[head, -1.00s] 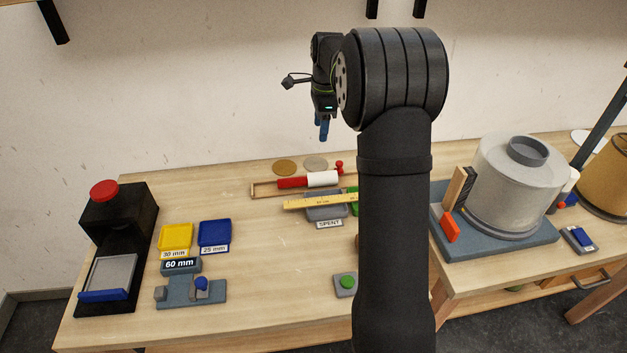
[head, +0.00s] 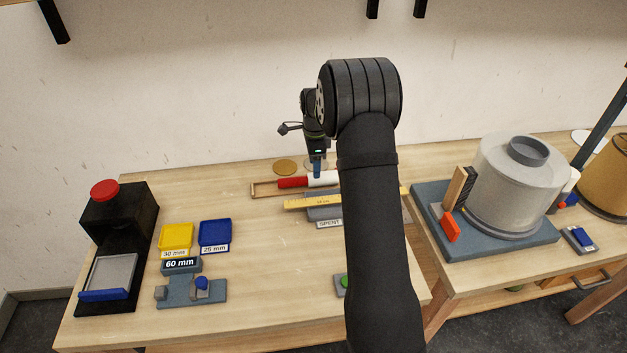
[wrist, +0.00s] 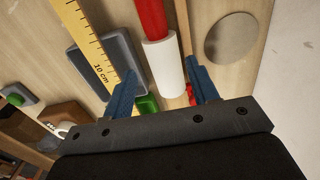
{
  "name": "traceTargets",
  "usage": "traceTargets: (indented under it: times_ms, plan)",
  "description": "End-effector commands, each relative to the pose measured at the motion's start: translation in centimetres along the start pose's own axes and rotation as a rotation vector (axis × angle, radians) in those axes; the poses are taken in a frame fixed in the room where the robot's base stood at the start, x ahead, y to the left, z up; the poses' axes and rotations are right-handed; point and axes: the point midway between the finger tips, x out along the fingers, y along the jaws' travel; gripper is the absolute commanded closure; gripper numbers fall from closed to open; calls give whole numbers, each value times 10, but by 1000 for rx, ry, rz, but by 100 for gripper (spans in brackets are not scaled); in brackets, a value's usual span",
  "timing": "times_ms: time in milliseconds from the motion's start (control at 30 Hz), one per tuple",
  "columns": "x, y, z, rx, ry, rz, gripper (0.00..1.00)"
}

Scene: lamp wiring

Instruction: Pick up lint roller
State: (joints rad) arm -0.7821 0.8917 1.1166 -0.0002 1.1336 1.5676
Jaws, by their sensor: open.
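The lint roller has a red handle (head: 292,182) and a white roll (head: 322,178). It lies at the back of the table in a shallow wooden holder (head: 265,190). My gripper (head: 317,172) points down above the white roll. In the wrist view the white roll (wrist: 164,68) and red handle (wrist: 151,18) lie below and between the two blue fingers of my gripper (wrist: 162,90). The fingers are apart and hold nothing. My arm hides the roller's right end in the head view.
A yellow ruler (head: 310,203) lies over a grey tray labelled SPENT, close in front of the roller. The wall rises behind the table. Table space left of the holder is free.

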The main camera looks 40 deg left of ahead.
Motion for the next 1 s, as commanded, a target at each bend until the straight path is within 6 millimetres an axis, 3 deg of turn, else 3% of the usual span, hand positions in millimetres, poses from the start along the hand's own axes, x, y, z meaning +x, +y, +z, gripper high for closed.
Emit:
traceTargets:
  times_ms: [167,433,667,867,1000]
  plan:
    - [11,-1,1,0,0,2,46]
    - [49,-3,3,1,1,1,46]
    - [53,-3,3,1,1,-1,46]
    - [53,-3,3,1,1,-1,82]
    - [52,-4,3,1,1,-2,82]
